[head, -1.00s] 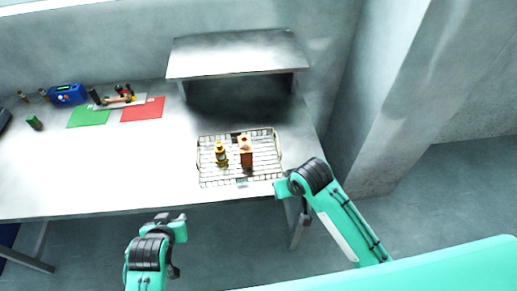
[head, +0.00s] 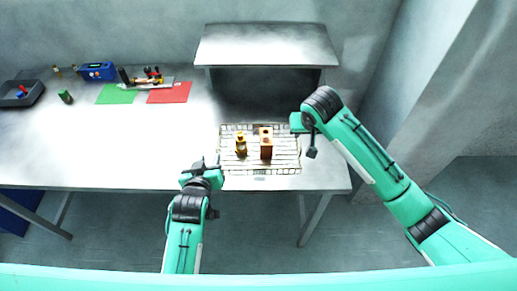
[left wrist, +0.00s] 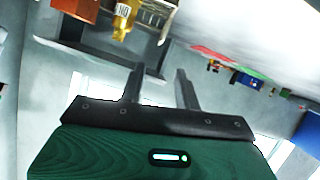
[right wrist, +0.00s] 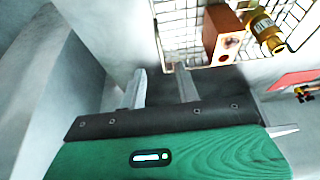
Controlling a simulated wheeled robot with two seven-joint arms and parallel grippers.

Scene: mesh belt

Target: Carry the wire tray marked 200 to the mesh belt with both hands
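The wire tray (head: 285,168) lies on the table near its right front, below the grey shelf. In it stand a yellow bottle (head: 241,146) and a brown box (head: 266,146). The mark 200 is not readable. My left gripper (head: 200,165) is just left of the tray, apart from it; its fingers are parted and empty in the left wrist view (left wrist: 158,80). My right gripper (head: 297,121) is at the tray's back right corner; its fingers are parted and empty in the right wrist view (right wrist: 160,80), with the tray's rim close beyond them. No mesh belt can be made out.
A grey shelf (head: 265,45) stands at the table's back right. A green mat (head: 117,95), a red mat (head: 170,93), a blue device (head: 97,71) and a dark bin (head: 20,94) sit at the left. The table's left front is clear.

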